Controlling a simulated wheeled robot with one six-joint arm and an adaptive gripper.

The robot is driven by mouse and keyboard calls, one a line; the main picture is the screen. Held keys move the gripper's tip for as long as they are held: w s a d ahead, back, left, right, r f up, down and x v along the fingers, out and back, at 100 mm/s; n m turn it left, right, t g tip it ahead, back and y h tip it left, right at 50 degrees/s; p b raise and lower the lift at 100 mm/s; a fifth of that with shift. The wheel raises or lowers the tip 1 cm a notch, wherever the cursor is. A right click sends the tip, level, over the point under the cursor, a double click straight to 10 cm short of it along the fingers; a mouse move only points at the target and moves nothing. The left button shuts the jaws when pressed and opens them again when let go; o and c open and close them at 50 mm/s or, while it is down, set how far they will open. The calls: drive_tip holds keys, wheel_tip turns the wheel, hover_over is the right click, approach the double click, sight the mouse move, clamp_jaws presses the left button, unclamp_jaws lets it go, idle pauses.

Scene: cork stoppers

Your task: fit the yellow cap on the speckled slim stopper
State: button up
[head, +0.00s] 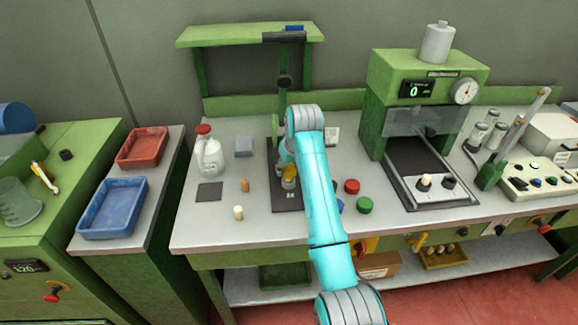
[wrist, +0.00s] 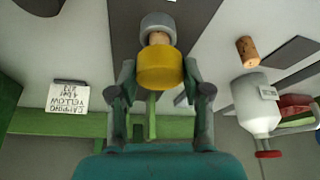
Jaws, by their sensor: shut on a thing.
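My gripper (head: 287,172) is over the dark mat on the bench, with its fingers on either side of the yellow cap (wrist: 160,68). The cap also shows in the head view (head: 289,171). In the wrist view, a cork stopper (wrist: 157,38) shows between the cap and a grey round holder (wrist: 158,20). The cap lines up with this stopper and hides part of it; I cannot tell whether it is seated. The visible strip is too small to confirm speckles. My gripper (wrist: 158,80) is shut on the cap.
A brown cork (head: 245,185) and a pale stopper (head: 238,212) stand left of the mat. Red (head: 351,186), green (head: 364,205) and blue (head: 340,207) caps lie right of my arm. A white bottle (head: 208,155) stands at the left. A capping press (head: 425,85) stands at right.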

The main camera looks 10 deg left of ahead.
drive_tip(key=shift+f, duration=0.7)
idle(1.0)
drive_tip(key=o, duration=0.9)
drive_tip(key=shift+c, duration=0.2)
drive_tip(key=v, duration=1.2)
